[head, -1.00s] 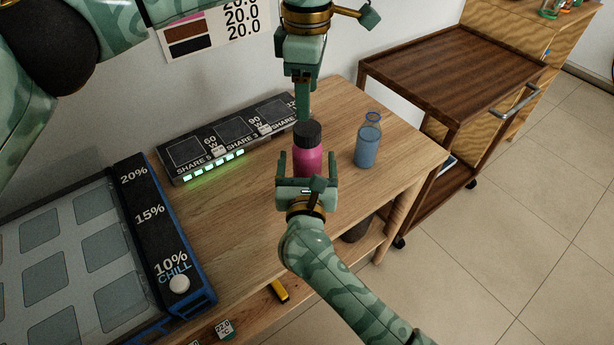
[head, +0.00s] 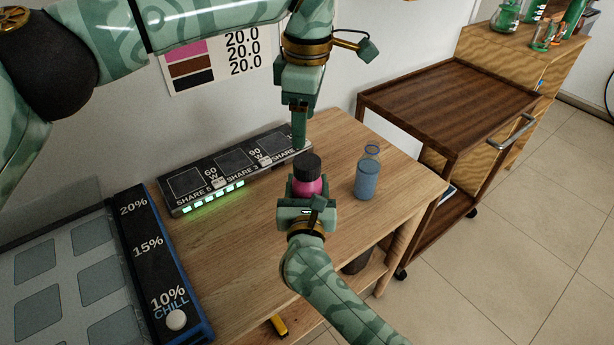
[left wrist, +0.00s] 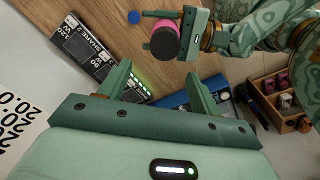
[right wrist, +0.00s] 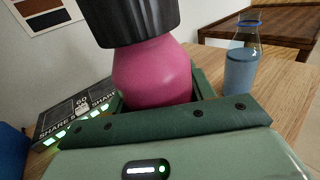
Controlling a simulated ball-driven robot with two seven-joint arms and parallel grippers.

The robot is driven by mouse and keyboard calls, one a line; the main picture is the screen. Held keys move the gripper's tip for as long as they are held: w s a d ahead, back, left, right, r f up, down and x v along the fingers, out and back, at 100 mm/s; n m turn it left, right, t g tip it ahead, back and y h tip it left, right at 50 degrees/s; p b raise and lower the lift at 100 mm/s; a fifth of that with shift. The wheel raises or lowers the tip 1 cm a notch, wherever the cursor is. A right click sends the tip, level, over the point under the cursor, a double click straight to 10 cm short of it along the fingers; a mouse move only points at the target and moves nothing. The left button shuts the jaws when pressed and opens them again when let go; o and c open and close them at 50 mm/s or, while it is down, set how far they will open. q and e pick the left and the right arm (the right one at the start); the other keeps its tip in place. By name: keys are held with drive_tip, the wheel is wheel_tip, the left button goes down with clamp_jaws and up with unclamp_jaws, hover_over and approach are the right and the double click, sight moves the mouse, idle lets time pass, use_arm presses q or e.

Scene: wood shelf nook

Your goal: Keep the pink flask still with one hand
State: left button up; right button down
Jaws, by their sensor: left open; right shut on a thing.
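The pink flask (head: 307,184) with a black cap stands upright on the wooden table. It shows large in the right wrist view (right wrist: 152,72), and at the top of the left wrist view (left wrist: 179,40). My right gripper (head: 306,203) is shut around the flask's body from the front; its fingers are partly hidden by the flask in the right wrist view. My left gripper (head: 300,140) hangs above and behind the flask, pointing down. In the left wrist view its two fingers (left wrist: 155,85) are apart with nothing between them.
A blue-filled bottle (head: 367,178) stands right of the flask. A black charging strip (head: 225,172) with green lights lies along the wall. A chill panel (head: 150,240) is at the left. A brown cart (head: 450,95) stands right. Bare tabletop (head: 230,235) lies left of the flask.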

sight(307, 161)
use_arm(q)
drive_tip(key=shift+a+m, duration=0.15)
drive_tip(key=shift+m, duration=0.95)
drive_tip(key=shift+s+f+m, duration=0.1)
drive_tip(key=shift+f+m, duration=0.05)
drive_tip(key=shift+m, duration=0.85)
drive_tip(key=shift+s+f+m, duration=0.1)
drive_tip(key=shift+f+m, duration=0.25)
drive_tip(key=shift+m, duration=0.65)
drive_tip(key=shift+d+f+m, duration=0.25)
drive_tip(key=shift+d+m, duration=0.15)
drive_tip(key=shift+m, duration=0.7)
wheel_tip(307, 161, down, 8)
drive_tip(key=shift+r, duration=0.1)
